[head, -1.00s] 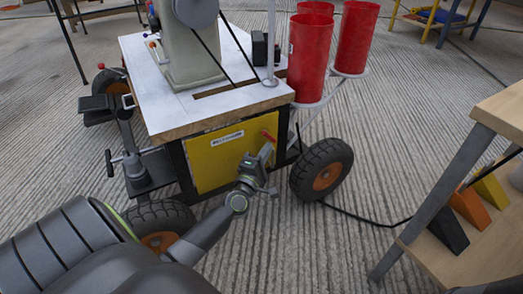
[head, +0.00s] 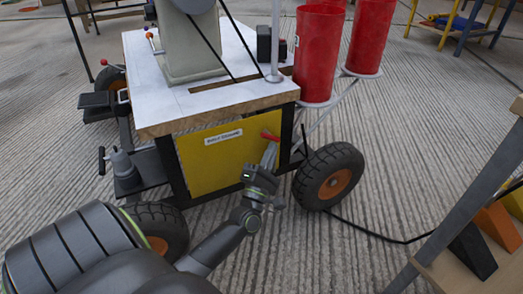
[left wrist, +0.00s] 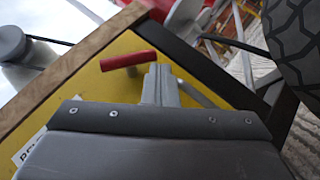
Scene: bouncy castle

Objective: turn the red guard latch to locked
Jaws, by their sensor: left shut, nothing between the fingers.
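The red guard latch (head: 270,137) is a short red handle near the upper right corner of the yellow guard panel (head: 207,167) on the cart's side. My left gripper (head: 269,153) is shut and empty, just below the latch in the head view. In the left wrist view the fingertips (left wrist: 160,72) appear close to the latch's right end; I cannot tell whether they touch. My right gripper is not in view.
The cart's wooden top (head: 160,100) overhangs the panel. A black wheel (head: 328,176) stands to the right of the gripper. Red cylinders (head: 317,50) stand behind, above the wheel. A wooden-topped table (head: 505,200) is at the far right. Ribbed floor between is clear, except for a black cable.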

